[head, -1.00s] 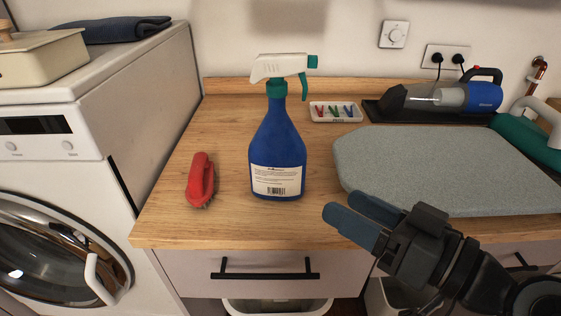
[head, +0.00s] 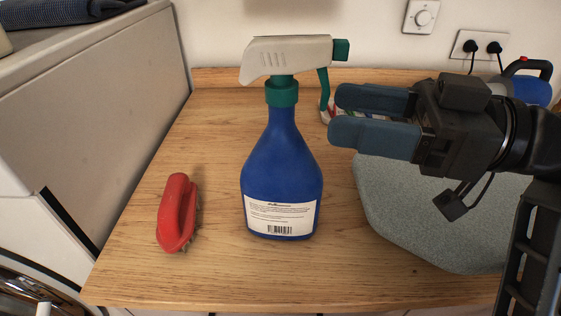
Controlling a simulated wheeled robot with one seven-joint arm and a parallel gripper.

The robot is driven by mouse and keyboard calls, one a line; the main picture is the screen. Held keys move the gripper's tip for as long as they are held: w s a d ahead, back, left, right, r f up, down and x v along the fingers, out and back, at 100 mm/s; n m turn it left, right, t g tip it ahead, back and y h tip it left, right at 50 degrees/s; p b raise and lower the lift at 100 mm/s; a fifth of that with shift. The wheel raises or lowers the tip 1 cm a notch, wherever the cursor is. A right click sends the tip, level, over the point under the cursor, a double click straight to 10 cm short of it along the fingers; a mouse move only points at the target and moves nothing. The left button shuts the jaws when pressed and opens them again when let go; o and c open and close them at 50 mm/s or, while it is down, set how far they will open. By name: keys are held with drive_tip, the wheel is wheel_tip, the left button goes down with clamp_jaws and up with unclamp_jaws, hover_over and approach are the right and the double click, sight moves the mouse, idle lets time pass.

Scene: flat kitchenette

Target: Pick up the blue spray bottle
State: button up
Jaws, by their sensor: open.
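The blue spray bottle (head: 281,165) stands upright on the wooden counter (head: 225,270), near the middle of the head view. It has a white and green trigger head (head: 290,60) and a white label low on its front. My gripper (head: 335,118) is open and empty, just right of the bottle's neck at about trigger height in the picture. Its two blue-grey fingers point left toward the bottle. I cannot tell whether a fingertip touches the trigger; they look apart from the bottle's body.
A red brush (head: 177,212) lies left of the bottle. A grey board (head: 430,230) lies to the right, under my arm. A small tray (head: 326,112) and a blue vacuum (head: 533,85) are partly hidden behind my gripper. A white washing machine (head: 90,100) borders the counter on the left.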

sight(283, 98)
drive_tip(key=shift+w+a+r, duration=0.1)
drive_tip(key=shift+w+a, duration=0.15)
drive_tip(key=shift+a, duration=0.25)
drive_tip(key=x, duration=0.2)
drive_tip(key=p+x, duration=0.1)
drive_tip(key=x, duration=0.3)
drive_tip(key=shift+s+a+r+p, duration=0.1)
drive_tip(key=shift+a+r+p, duration=0.15)
drive_tip(key=shift+a+p, duration=0.15)
clamp_jaws()
idle(0.8)
